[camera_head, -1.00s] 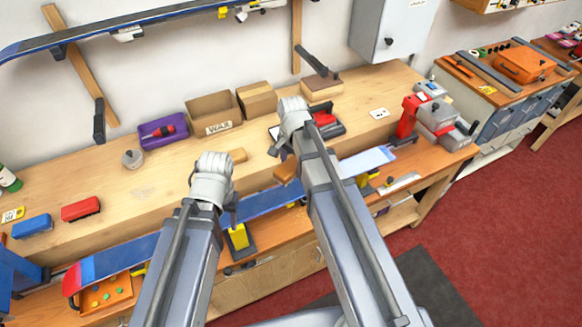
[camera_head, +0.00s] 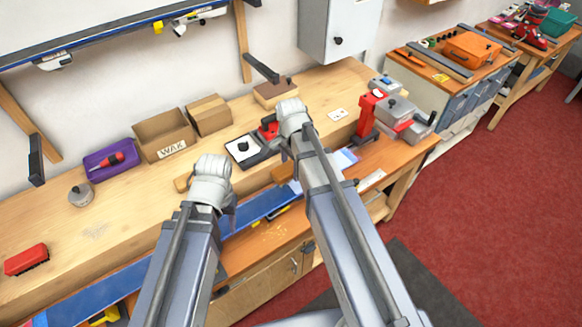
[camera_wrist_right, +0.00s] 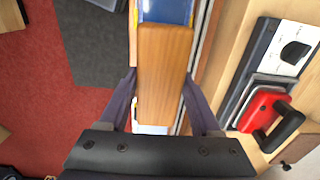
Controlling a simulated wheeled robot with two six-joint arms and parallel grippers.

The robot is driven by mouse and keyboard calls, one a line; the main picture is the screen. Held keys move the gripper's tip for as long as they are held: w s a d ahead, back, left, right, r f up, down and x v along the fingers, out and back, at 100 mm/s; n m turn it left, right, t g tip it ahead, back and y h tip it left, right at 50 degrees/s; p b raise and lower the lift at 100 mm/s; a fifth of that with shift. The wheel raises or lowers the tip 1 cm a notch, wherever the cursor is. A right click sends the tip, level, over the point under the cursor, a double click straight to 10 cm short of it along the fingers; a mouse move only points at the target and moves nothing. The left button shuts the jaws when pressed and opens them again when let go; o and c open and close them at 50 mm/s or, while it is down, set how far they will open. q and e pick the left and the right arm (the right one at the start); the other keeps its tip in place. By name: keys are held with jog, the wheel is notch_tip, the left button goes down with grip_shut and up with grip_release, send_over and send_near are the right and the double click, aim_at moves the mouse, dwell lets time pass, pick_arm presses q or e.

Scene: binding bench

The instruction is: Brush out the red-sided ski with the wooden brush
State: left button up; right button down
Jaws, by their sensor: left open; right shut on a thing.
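The wooden brush (camera_wrist_right: 165,75) is clamped between the fingers of my right gripper (camera_wrist_right: 160,88), lengthwise over the ski. In the head view the brush (camera_head: 283,173) shows partly below that gripper. The ski lies base up along the bench front; its blue base (camera_head: 262,205) runs from lower left to a pale stretch (camera_head: 345,158) at right, and shows beyond the brush in the wrist view (camera_wrist_right: 166,10). Whether the bristles touch it is hidden. My left gripper (camera_head: 222,203) is open and empty above the ski; its fingers are mostly hidden by its arm.
A red brush (camera_head: 26,259), purple tray (camera_head: 112,158), WAX box (camera_head: 165,135) and small wooden block (camera_head: 183,182) are on the bench. A red-handled tool (camera_head: 268,128) and a red vise (camera_head: 370,113) stand right. Yellowish crumbs (camera_head: 275,236) lie on the lower ledge.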

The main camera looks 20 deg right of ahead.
jog(key=b, duration=0.5)
send_over(291, 188)
jog(key=shift+s+a+f, duration=0.1)
jog(key=shift+f, duration=2.45)
jog(key=shift+f+b, duration=0.8)
jog(key=shift+f, duration=0.2)
jog(key=shift+w+d+r, duration=0.1)
jog(key=shift+w+d, duration=0.2)
jog(key=shift+d, duration=0.5)
jog(key=shift+w+d+r, duration=0.1)
jog(key=shift+w+d, duration=0.2)
jog(key=shift+d, duration=0.5)
jog(key=shift+d, duration=0.15)
jog(key=shift+w+d+f, duration=0.1)
jog(key=shift+w+d, duration=0.15)
jog(key=shift+d, duration=0.35)
jog(key=shift+w+d+f, duration=0.1)
jog(key=shift+w+d, duration=0.15)
jog(key=shift+d, duration=0.65)
